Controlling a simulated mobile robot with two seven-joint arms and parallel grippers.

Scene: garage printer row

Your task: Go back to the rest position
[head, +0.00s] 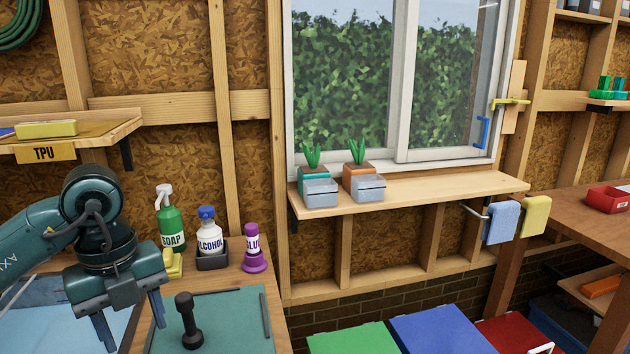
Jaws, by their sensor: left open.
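My left gripper (130,322) hangs at the lower left, fingers pointing down, spread apart with nothing seen between them. It is above the bench, left of a black dumbbell-shaped tool (188,322) that stands upright on a teal mat (232,312). My right gripper is not in view.
A green soap bottle (171,222), an alcohol bottle (209,236) in a black holder and a purple glue bottle (253,250) stand behind the mat. A TPU shelf (100,130) juts out above. The window shelf (440,190) holds two planters. Green (350,340) and blue (445,330) surfaces lie lower right.

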